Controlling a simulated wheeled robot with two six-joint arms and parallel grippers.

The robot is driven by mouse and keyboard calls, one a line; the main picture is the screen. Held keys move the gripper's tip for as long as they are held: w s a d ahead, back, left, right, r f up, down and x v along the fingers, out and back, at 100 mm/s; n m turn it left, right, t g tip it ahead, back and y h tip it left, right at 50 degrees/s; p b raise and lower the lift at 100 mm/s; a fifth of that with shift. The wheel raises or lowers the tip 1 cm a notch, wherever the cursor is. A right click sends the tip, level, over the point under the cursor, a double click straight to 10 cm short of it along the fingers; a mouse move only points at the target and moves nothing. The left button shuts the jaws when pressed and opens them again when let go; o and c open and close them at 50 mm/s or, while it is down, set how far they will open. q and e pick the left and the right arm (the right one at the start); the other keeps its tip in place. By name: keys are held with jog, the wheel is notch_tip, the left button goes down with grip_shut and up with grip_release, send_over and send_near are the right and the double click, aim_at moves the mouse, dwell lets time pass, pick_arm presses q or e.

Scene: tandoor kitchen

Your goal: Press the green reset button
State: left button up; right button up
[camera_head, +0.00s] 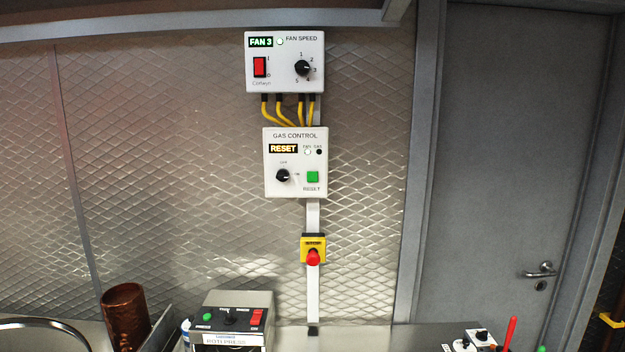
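A black knob (283,176) sits left of the button. The fan indicator light looks lit and the gas one dark. Nothing covers the button. Neither of my grippers shows in the head view.
Above is the fan speed box (285,82), reading FAN 3, joined by yellow cables. Below is a yellow box with a red emergency knob (313,258). A roti press (232,305) and a copper cup (125,315) stand below. A grey door (510,150) is at right.

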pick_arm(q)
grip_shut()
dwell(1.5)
